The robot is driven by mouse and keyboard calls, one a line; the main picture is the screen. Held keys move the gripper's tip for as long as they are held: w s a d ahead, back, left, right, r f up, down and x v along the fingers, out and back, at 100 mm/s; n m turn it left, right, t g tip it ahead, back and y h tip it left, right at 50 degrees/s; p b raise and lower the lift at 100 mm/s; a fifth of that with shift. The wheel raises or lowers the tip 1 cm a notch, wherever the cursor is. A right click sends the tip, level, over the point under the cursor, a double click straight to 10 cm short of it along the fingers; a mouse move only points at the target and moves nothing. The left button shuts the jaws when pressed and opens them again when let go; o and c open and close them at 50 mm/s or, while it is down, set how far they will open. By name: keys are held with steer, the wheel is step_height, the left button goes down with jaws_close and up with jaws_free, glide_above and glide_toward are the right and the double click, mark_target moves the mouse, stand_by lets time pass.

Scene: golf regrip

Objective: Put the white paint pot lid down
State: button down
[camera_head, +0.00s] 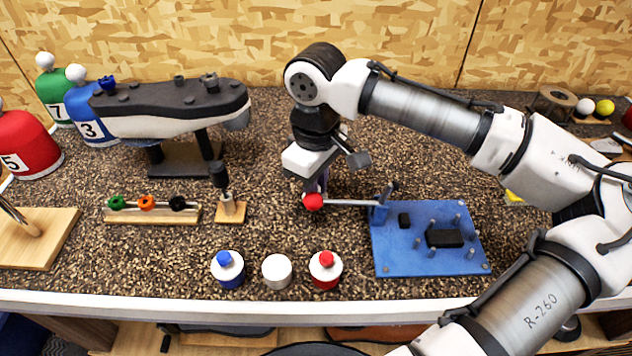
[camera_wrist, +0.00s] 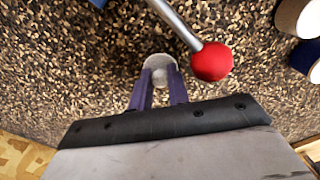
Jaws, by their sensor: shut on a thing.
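The white paint pot lid (camera_wrist: 159,66) shows in the wrist view as a pale, greyish round piece between my purple fingertips. My gripper (camera_wrist: 160,84) is shut on it, above the speckled bench top. In the head view my gripper (camera_head: 317,188) points down behind the red ball, and I cannot make out the lid there. The white paint pot (camera_head: 277,271) stands at the bench front with no knob showing on top. It stands between the blue paint pot (camera_head: 228,269) and the red paint pot (camera_head: 326,269), each with a white top and coloured knob.
A red ball (camera_head: 313,201) on a metal rod sits close beside my fingers; the rod runs to the blue fixture (camera_head: 388,250). A wooden stand (camera_head: 231,211) and a peg rail (camera_head: 150,214) lie left. Bare bench shows between the stand and the ball.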

steer(key=shift+f, duration=0.2)
steer(key=c, duration=1.3)
jaws_free()
steer(key=shift+c, duration=0.2)
steer(key=shift+r, duration=0.1)
step_height(320, 180, up, 12)
steer(key=b, duration=0.1)
